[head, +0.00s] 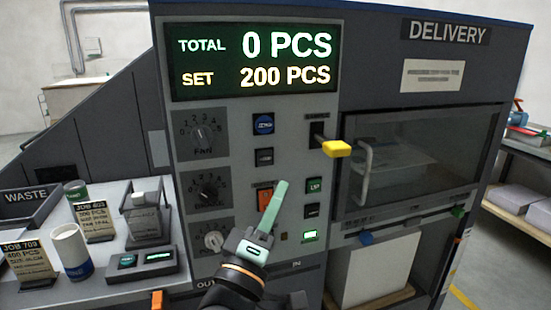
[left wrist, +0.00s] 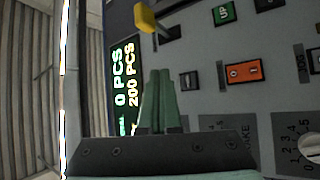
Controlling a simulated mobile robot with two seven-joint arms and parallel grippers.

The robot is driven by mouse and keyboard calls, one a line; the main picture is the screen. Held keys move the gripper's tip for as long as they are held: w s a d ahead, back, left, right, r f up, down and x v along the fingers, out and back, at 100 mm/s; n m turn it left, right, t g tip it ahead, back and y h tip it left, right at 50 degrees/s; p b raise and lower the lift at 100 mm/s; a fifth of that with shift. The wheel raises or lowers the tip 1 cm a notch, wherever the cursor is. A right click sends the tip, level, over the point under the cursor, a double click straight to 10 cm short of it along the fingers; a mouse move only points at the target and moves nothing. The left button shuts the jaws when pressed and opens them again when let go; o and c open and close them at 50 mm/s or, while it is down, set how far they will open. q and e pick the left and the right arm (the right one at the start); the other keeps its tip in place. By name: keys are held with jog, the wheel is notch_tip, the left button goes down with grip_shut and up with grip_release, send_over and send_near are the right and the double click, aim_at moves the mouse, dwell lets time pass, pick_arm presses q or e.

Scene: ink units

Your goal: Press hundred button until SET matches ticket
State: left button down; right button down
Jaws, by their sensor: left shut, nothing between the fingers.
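The dark display (head: 215,87) reads TOTAL 0 PCS and SET 200 PCS; it also shows sideways in the left wrist view (left wrist: 124,95). A ticket marked JOB 709 (head: 27,262) seems to read 400 PCS. Another ticket, JOB 403 (head: 93,218), has a count too small to read surely. Panel buttons include a blue one (head: 263,124), a dark one (head: 264,157) and a green one (head: 315,186); I cannot tell which is the hundred button. My left gripper (head: 281,187) is shut and empty, in front of the panel, its green fingertips (left wrist: 160,78) apparently clear of the buttons.
A yellow lever (head: 336,148) sticks out right of the buttons. An orange rocker switch (head: 265,198) is partly behind my fingers. Dials (head: 203,134) line the panel's left. The delivery window (head: 420,160) has a protruding handle.

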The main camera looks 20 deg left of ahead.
pick_arm(q)
jog(key=shift+d+r+t, duration=0.25)
jog(key=shift+r+t, duration=0.05)
jog(key=shift+r, duration=0.3)
jog(key=shift+a, duration=0.1)
send_near(270, 153)
jog(key=shift+d+r+x, duration=0.1)
jog(key=shift+d+x, duration=0.1)
jog(key=shift+x, duration=0.65)
jog(key=shift+d+r+x, duration=0.1)
jog(key=shift+d+x, duration=0.05)
jog(key=shift+x, duration=0.7)
jog(key=shift+d+r+x, duration=0.1)
jog(key=shift+d+x, duration=0.1)
jog(key=shift+x, duration=0.65)
jog(key=shift+p, duration=0.3)
jog(key=shift+w+a, duration=0.2)
jog(key=shift+a, duration=0.05)
jog(key=shift+w+a, duration=0.25)
jog(key=shift+w, duration=0.15)
dwell(0.4)
dwell(0.4)
jog(key=shift+s+d, duration=0.5)
jog(key=shift+s, duration=0.25)
